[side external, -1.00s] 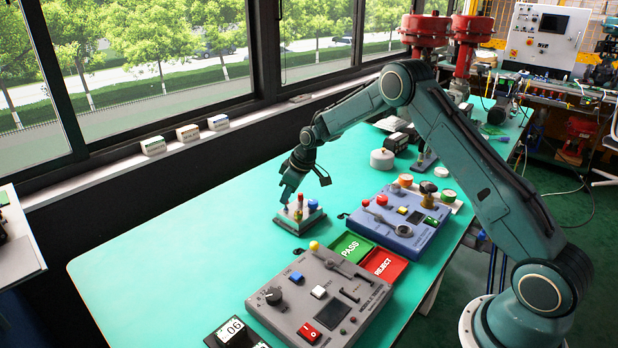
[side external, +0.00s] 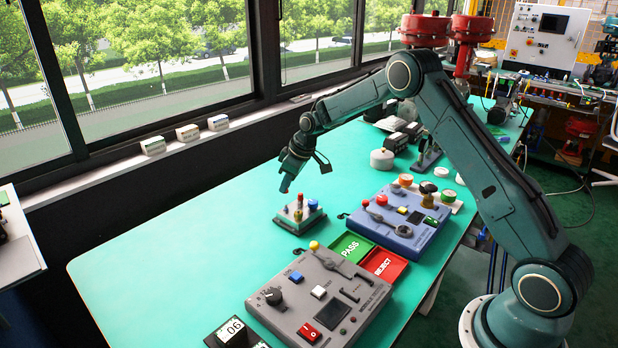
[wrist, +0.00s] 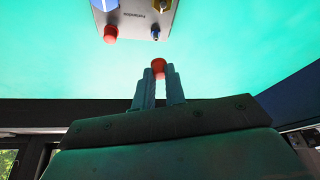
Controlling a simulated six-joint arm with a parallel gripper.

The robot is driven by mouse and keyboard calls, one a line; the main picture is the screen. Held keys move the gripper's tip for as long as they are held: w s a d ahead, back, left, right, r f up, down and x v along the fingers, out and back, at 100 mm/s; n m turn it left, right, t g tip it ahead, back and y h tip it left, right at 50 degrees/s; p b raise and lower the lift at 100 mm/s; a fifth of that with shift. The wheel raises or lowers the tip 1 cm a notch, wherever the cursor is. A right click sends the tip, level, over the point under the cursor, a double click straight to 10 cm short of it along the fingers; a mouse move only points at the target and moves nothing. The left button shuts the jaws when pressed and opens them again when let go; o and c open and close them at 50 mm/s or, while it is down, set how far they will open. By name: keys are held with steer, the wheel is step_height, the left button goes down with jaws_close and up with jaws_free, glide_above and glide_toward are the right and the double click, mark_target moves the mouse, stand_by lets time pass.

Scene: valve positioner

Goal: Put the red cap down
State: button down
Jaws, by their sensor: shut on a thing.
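A red cap (wrist: 158,66) sits between the fingertips of my gripper (wrist: 158,85) in the wrist view, with its top showing past the tips. My gripper (side external: 284,188) is shut on it in the air above the teal bench, just left of the small grey stand (side external: 290,221). The stand holds red, yellow and blue topped pieces. The bench surface (side external: 190,240) below the gripper is bare.
A blue panel (side external: 395,240) with knobs stands right of the stand. The left bench is free.

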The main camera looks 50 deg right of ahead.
steer(key=shift+r, duration=0.2)
stand_by(0.3)
step_height(320, 180, up, 9)
glide_above(309, 241)
steer(key=shift+s+d+r, duration=0.1)
steer(key=shift+s+d, duration=0.1)
steer(key=shift+s, duration=0.5)
step_height(309, 241, down, 16)
steer(key=shift+f, duration=0.1)
steer(key=shift+f, duration=1.9)
steer(key=shift+f, duration=0.1)
